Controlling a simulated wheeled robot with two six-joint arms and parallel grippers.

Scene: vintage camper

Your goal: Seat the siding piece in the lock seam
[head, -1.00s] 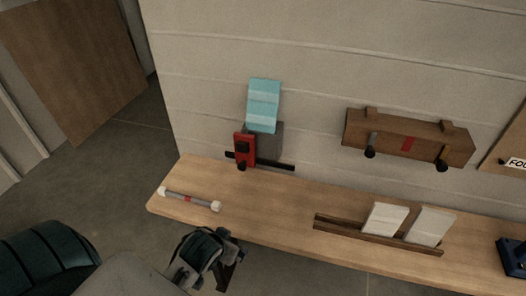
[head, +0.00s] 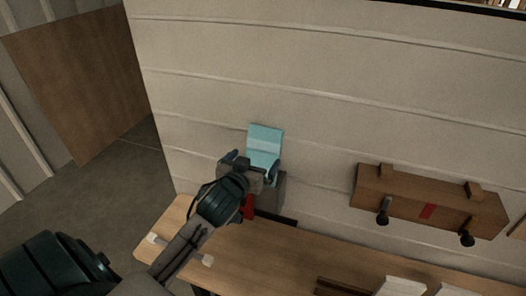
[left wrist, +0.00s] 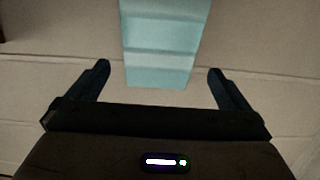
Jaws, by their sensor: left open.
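The light-blue siding piece (head: 265,143) stands upright against the wall, its lower end at a grey block (head: 271,190) with a red part (head: 249,207) beside it. My left gripper (head: 254,170) is raised in front of the siding piece's lower part and hides some of it. In the left wrist view the siding piece (left wrist: 161,45) hangs down between the two open fingers (left wrist: 160,80), with a gap on each side. The lock seam cannot be made out for certain. My right gripper is not in view.
A wooden bench (head: 237,258) runs below the wall. A wooden rack with two dark knobs (head: 428,204) is on the wall at right. White pieces (head: 401,286) stand at the lower right.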

